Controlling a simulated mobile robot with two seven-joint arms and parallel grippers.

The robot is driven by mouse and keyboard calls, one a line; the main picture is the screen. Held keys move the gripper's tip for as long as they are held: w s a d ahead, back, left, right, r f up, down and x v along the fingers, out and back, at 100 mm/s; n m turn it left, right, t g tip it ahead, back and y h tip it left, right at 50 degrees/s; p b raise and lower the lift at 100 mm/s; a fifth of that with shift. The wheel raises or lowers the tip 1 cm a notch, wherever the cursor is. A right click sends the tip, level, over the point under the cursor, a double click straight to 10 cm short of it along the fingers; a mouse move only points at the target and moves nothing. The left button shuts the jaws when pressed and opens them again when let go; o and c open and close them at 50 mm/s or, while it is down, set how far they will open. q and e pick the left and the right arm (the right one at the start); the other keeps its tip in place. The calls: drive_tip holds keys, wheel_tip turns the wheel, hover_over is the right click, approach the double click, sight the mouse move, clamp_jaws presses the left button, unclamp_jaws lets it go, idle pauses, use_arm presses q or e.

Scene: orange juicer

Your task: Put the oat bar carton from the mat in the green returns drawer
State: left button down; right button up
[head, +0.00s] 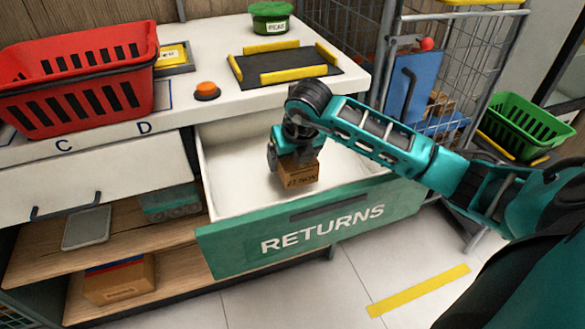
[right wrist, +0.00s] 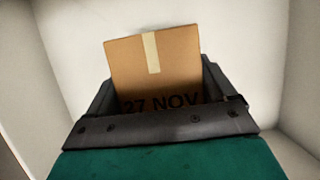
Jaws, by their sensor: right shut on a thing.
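The brown carton (head: 299,177) is held in my right gripper (head: 294,157), inside the open drawer marked RETURNS (head: 322,228). The drawer has a green front and a white inside. In the right wrist view the carton (right wrist: 153,66) has a pale tape strip and the print "27 NOV", and sits between the dark jaws (right wrist: 160,108). I cannot tell whether its underside touches the drawer floor. The dark mat (head: 290,69) with yellow edge bars on the counter is empty. My left gripper is not in view.
A red basket (head: 80,84), an orange button (head: 206,90) and a green tub (head: 270,17) stand on the white counter. A lower shelf holds a cardboard box (head: 120,279). A wire cage trolley and a green basket (head: 523,126) are at right. The drawer around the carton looks empty.

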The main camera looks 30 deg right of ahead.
wheel_tip(320, 180, down, 3)
drive_tip(key=shift+f, duration=0.15)
use_arm(q)
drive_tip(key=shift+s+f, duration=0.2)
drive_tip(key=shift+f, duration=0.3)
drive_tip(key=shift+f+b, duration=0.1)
drive_tip(key=shift+b, duration=0.2)
use_arm(e)
drive_tip(key=shift+f, duration=0.2)
drive_tip(key=o, duration=1)
drive_tip(key=shift+r, duration=0.1)
